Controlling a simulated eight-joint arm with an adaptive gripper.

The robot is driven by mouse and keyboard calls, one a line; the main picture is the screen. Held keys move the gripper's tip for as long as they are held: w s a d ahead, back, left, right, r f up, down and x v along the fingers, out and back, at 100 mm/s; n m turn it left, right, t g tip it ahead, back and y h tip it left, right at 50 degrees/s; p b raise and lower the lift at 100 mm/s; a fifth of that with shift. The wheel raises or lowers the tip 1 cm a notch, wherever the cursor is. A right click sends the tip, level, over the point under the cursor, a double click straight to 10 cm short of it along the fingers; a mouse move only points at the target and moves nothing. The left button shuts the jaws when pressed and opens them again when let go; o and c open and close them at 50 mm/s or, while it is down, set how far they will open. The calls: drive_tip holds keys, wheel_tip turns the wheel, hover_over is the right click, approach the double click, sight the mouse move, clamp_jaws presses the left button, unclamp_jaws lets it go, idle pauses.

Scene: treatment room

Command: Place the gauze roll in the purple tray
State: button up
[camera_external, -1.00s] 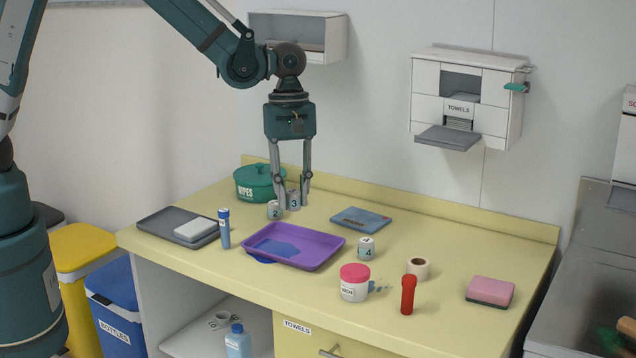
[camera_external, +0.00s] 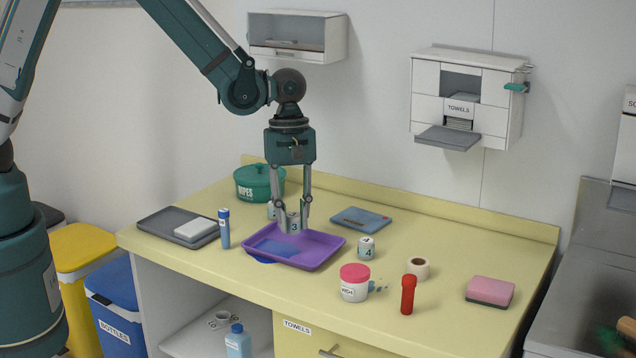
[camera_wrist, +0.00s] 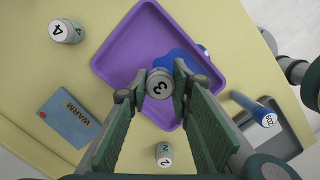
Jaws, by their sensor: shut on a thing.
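My gripper (camera_external: 292,226) is shut on a small grey can marked 3 (camera_external: 294,221). It holds the can upright over the back edge of the purple tray (camera_external: 328,256); I cannot tell whether the can touches the tray. In the wrist view, the can marked 3 (camera_wrist: 160,84) sits between my fingers, with the purple tray (camera_wrist: 118,52) beyond it. A blue patch (camera_external: 272,246) shows at the tray's left side. A white roll with a brown core (camera_external: 418,268), which looks like the gauze roll, lies on the counter, right of the tray and apart from my gripper.
A can marked 2 (camera_wrist: 164,154) stands behind the tray, a can marked 4 (camera_external: 366,248) to its right. A pink-lidded jar (camera_external: 354,284) and red tube (camera_external: 408,294) stand near the white roll. A blue tube (camera_external: 224,228) is left of the tray.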

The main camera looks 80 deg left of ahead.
sight(293, 233)
idle(0.3)
drive_tip(key=shift+f, duration=2.05)
drive_tip(key=shift+f+b, duration=0.25)
drive_tip(key=shift+b, duration=0.05)
drive_tip(key=o, duration=0.7)
drive_tip(key=shift+r, duration=0.1)
drive_tip(key=shift+r, duration=0.1)
drive_tip(key=shift+a+r+p, duration=0.15)
drive_tip(key=shift+a+r, duration=0.15)
drive_tip(key=shift+r, duration=1.7)
drive_tip(key=shift+a+r+p, duration=0.15)
drive_tip(key=shift+a+r, duration=0.15)
drive_tip(key=shift+r, duration=1.7)
drive_tip(key=shift+a+r+p, duration=0.15)
drive_tip(key=shift+a+r, duration=0.15)
drive_tip(key=shift+r, duration=1.7)
